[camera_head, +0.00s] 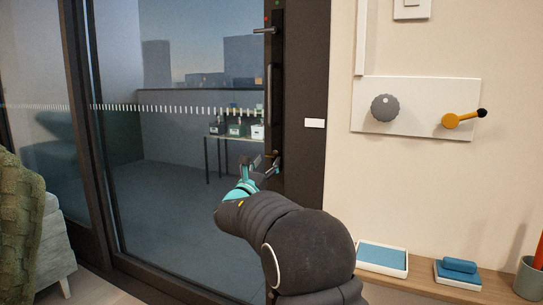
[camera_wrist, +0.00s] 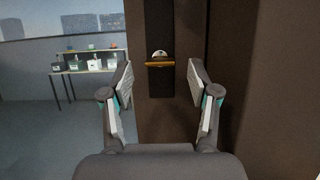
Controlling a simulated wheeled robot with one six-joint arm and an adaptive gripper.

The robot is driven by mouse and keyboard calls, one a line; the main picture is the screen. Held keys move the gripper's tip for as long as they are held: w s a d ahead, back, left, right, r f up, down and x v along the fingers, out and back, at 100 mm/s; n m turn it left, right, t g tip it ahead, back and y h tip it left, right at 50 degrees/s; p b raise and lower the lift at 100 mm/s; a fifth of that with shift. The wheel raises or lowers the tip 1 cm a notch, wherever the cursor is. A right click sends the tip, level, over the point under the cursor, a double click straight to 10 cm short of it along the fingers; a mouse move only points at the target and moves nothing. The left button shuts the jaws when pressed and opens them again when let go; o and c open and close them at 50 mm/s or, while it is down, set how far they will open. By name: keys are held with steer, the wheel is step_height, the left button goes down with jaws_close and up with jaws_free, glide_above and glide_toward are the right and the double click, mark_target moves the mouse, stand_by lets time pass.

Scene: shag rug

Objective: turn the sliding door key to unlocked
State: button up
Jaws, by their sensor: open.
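The sliding door (camera_head: 180,150) is a glass pane in a dark frame. The key shows in the wrist view as a small brass-coloured bar (camera_wrist: 160,64), lying level across a dark lock plate (camera_wrist: 159,85) with a pale round piece just above it. In the head view the key is small and partly hidden by my fingers. My gripper (camera_wrist: 162,77) is open, its two fingers spread on either side of the key. It looks apart from the key, and nothing is between the fingertips but the view of the plate. In the head view my gripper (camera_head: 262,172) is near the door's right edge.
A lever handle (camera_head: 265,30) and a long vertical pull (camera_head: 269,92) are above on the door edge. A wall panel (camera_head: 415,107) with a grey knob and a yellow lever is at right. A wooden shelf (camera_head: 425,278) holds blue-topped items.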

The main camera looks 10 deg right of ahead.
mark_target(271, 155)
steer(key=shift+x, duration=1.8)
jaws_close()
